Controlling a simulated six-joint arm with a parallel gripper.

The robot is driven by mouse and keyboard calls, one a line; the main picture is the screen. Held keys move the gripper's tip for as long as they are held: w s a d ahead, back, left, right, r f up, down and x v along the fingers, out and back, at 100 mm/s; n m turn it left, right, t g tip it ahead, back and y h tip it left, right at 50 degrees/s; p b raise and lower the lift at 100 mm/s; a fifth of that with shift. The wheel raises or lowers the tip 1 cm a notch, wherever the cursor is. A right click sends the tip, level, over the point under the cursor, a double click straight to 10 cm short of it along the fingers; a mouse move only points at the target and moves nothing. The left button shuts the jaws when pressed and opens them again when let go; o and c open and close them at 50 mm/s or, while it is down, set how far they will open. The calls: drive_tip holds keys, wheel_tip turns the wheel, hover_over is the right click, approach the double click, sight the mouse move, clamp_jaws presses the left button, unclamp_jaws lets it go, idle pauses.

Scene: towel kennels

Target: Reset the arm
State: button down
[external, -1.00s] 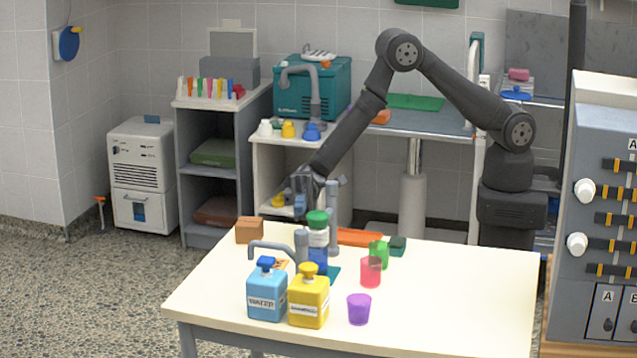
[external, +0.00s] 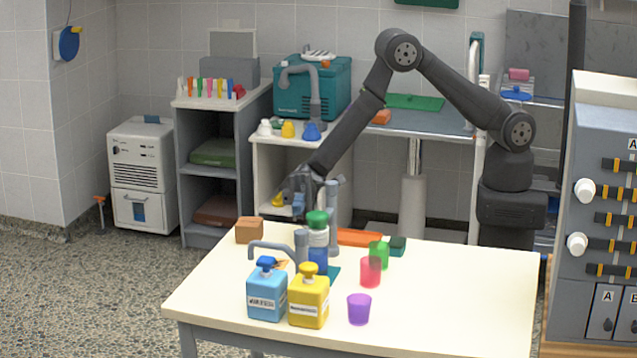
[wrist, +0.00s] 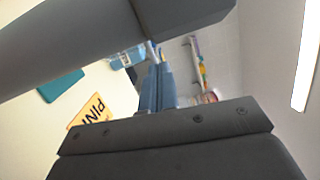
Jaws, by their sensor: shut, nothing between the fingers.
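My gripper (external: 300,205) hangs over the far left part of the cream table (external: 440,290), above and behind the bottles. Its fingers (wrist: 157,85) show as a narrow blue-grey pair in the wrist view, shut with nothing between them. A grey curved pipe or spout (external: 301,245) stands close below it, and a large grey bar (wrist: 75,40) crosses the wrist view near the fingers. A bottle with a green cap (external: 317,228) stands just right of and below the gripper.
Blue (external: 266,293) and yellow (external: 309,300) pump bottles stand at the front left. Purple (external: 359,309), red (external: 370,271) and green (external: 379,254) cups stand right of them. A brown box (external: 249,230) sits at the back left. The table's right side is clear.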

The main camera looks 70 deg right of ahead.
drive_tip(key=w+r+v, duration=0.1)
drive_tip(key=w+v, duration=0.1)
drive_tip(key=v, duration=1)
drive_tip(key=s+a+r+m+h, duration=0.1)
drive_tip(key=s+r+m+h, duration=0.2)
drive_tip(key=m, duration=0.8)
drive_tip(key=s+a+r+m+t+h, duration=0.1)
drive_tip(key=s+a+r+m+h, duration=0.1)
drive_tip(key=r+m+h, duration=0.6)
drive_tip(key=s+a+r+m+h, duration=0.2)
drive_tip(key=s+r+m+h, duration=0.2)
drive_tip(key=m, duration=1)
wheel_tip(320, 180, up, 2)
drive_tip(key=shift+s+a+r+m+t+h, duration=0.2)
drive_tip(key=shift+s+m+t+h, duration=0.15)
drive_tip(key=shift+h, duration=0.75)
